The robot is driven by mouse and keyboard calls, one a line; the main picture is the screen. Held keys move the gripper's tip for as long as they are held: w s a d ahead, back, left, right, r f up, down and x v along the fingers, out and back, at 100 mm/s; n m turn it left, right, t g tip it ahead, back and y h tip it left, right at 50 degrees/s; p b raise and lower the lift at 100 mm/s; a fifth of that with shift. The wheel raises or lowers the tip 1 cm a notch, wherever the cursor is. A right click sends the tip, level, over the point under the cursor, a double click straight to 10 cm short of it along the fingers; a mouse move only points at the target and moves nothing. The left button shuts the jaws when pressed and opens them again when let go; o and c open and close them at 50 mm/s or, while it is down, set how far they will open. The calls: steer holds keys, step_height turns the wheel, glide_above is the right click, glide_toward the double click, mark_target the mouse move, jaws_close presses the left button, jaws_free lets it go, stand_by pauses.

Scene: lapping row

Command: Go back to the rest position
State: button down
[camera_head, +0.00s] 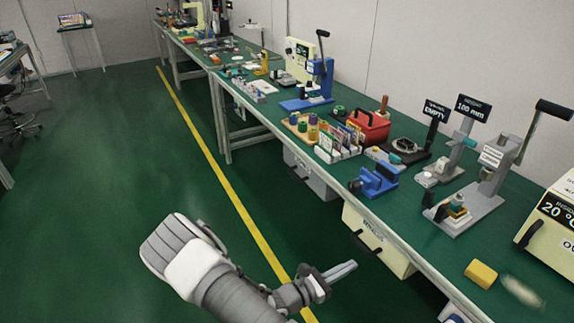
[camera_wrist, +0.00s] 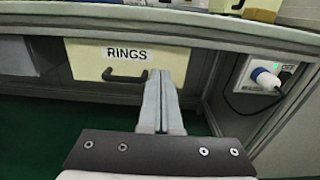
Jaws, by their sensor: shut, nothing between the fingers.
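My gripper (camera_head: 343,271) is held out in front of the bench's front edge, over the floor and lower than the bench top. Its two fingers are together and empty. In the wrist view the closed fingers (camera_wrist: 161,103) point toward a cream drawer labelled RINGS (camera_wrist: 88,62), which has a dark handle. The same drawer (camera_head: 392,256) is under the bench in the head view. The gripper appears apart from the drawer and the bench.
Open green floor (camera_head: 110,150) lies left.

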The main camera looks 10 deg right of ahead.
steer(key=shift+r, duration=0.1)
steer(key=s+a+r+m+y, duration=0.45)
steer(key=r+m+y, duration=0.2)
steer(key=r, duration=0.45)
steer(key=s+a+r+m+y, duration=0.5)
steer(key=r+m, duration=0.3)
steer(key=r, duration=0.3)
steer(key=s+a+r+m+y, duration=0.3)
steer(key=s+r+m+y, duration=0.35)
steer(key=r, duration=0.45)
step_height(320, 180, up, 15)
steer(key=p, duration=1.5)
steer(key=shift+s+m+h, duration=0.15)
steer(key=shift+m+h, duration=0.15)
steer(key=shift+h, duration=0.1)
